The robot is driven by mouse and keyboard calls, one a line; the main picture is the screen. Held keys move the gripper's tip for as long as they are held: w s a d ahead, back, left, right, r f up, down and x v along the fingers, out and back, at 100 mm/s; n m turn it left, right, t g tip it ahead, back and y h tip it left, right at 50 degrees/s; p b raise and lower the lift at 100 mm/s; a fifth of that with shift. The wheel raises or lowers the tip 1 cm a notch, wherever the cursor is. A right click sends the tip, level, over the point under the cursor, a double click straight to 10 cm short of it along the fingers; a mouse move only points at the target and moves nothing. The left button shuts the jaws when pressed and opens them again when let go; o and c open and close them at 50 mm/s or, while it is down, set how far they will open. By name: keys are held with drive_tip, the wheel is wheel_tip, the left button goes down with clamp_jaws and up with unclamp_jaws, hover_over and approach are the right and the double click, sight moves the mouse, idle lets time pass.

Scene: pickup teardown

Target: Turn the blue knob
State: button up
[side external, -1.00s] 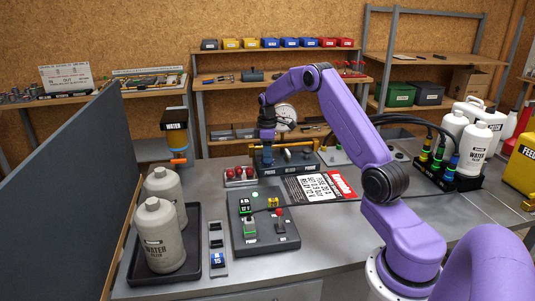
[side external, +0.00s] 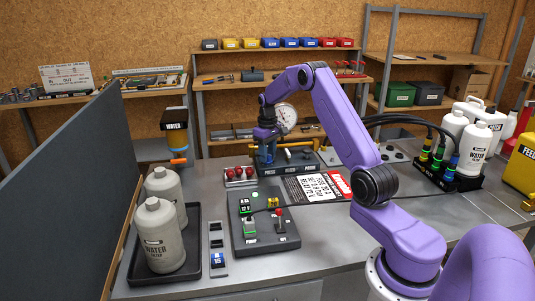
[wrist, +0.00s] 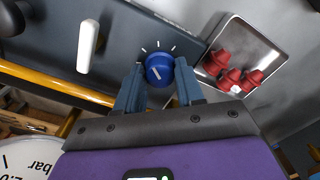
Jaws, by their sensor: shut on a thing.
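The blue knob (wrist: 159,70) is round, with a white pointer line, and sits on a grey panel with white tick marks around it in the wrist view. My gripper (wrist: 160,66) has one blue finger on either side of the knob and is shut on it. In the side external view my gripper (side external: 266,135) is at the left part of the labelled panel (side external: 290,170) at the back of the bench. The knob cannot be made out there behind the gripper.
A white lever (wrist: 88,45) and a yellow pipe (wrist: 50,83) lie left of the knob in the wrist view. A tray with several red knobs (wrist: 228,70) is close on the right. A round gauge (side external: 285,118) stands behind my gripper. A control box (side external: 265,225) lies in front.

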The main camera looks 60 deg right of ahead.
drive_tip(key=shift+r, duration=0.1)
idle(0.4)
drive_tip(key=o, duration=0.8)
drive_tip(key=shift+c, duration=0.2)
wheel_tip(320, 180, up, 17)
drive_tip(key=shift+r, duration=0.2)
